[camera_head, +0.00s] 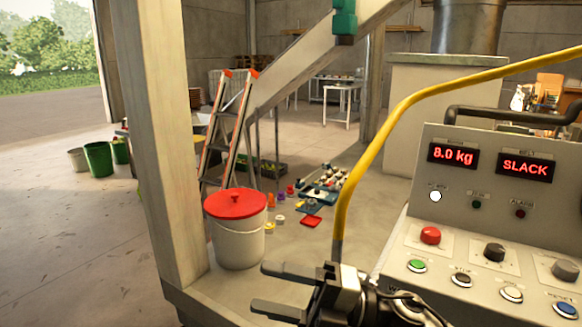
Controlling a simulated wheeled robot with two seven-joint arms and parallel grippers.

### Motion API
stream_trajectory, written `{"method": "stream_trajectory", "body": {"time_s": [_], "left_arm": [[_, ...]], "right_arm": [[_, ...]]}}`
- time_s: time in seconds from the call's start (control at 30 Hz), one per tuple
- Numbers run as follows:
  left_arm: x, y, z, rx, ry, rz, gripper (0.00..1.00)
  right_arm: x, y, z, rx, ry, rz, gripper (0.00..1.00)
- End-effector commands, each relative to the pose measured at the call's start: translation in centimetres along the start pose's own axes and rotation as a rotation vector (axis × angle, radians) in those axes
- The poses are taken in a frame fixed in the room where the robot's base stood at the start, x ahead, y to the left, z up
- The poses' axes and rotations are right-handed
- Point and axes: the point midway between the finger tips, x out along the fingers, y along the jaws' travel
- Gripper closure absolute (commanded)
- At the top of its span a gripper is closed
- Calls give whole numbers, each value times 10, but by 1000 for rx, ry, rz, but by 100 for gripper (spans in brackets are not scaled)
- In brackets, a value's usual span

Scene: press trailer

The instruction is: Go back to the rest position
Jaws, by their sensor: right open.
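My right gripper (272,288) shows at the bottom middle of the head view. Its two dark fingers are apart, point left and have nothing between them. It is in front of and below the white bucket with a red lid (236,232), and it looks apart from it. A grey control panel (440,225) stands to its right, with a red button (430,235), a green button (417,266) and several knobs. Its displays read "8.0 kg" (453,154) and "SLACK" (525,167). A white lamp on it is lit. My left gripper is out of view.
A pale post (160,140) and a slanted beam stand left. A stepladder (222,135), small coloured items and a white table (340,92) are behind.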

Motion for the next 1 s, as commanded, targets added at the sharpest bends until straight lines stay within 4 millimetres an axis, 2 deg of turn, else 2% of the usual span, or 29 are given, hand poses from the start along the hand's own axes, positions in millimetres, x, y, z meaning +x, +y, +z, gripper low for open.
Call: {"method": "stream_trajectory", "body": {"time_s": [0.07,0.17,0.27,0.3,0.37,0.4,0.5,0.6,0.7,0.8,1.0], "left_arm": [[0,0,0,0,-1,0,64],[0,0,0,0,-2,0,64],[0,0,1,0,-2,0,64],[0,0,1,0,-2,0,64],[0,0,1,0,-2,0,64],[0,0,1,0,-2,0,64],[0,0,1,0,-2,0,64],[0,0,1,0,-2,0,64],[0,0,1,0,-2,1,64],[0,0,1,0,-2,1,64],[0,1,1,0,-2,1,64]], "right_arm": [[-11,-14,6,182,-189,130,41],[-40,-40,18,408,-442,252,41],[-84,-83,19,664,-722,347,41],[-106,-105,14,769,-838,374,41],[-136,-137,2,917,-999,402,41],[-156,-157,-10,1006,-1097,413,41],[-198,-202,-47,1205,-1312,424,41],[-228,-235,-86,1359,-1476,420,41],[-247,-254,-117,1463,-1586,411,41],[-256,-264,-135,1521,-1645,404,41],[-260,-268,-142,1541,-1668,400,41]]}}
